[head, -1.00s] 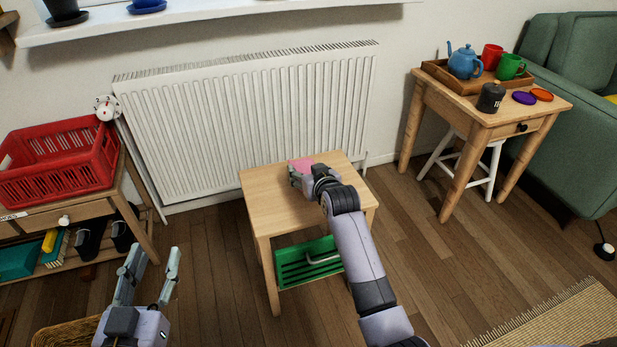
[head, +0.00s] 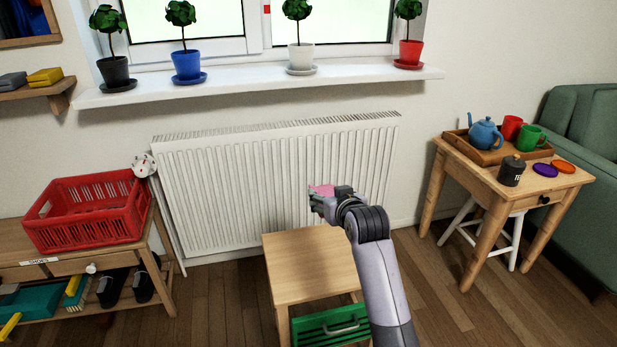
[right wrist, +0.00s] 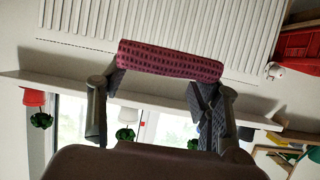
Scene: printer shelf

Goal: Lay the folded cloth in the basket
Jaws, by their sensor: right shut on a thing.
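The folded cloth is pink. In the head view the cloth (head: 322,190) shows just beyond my right gripper (head: 318,202), above the small wooden table and in front of the radiator. In the right wrist view the cloth (right wrist: 170,60) is a dark pink, patterned roll across the fingertips of my right gripper (right wrist: 158,80), which is shut on it. A red plastic basket (head: 92,225) with slotted sides stands on the wooden shelf unit at the left; no contents show in it. My left gripper is outside the view.
The small wooden table (head: 305,262) has a bare top and a green crate (head: 330,325) below. The radiator (head: 230,195) stands behind it. A side table (head: 545,180) at the right bears a tray, teapot and mugs. Potted plants line the window sill (head: 260,85).

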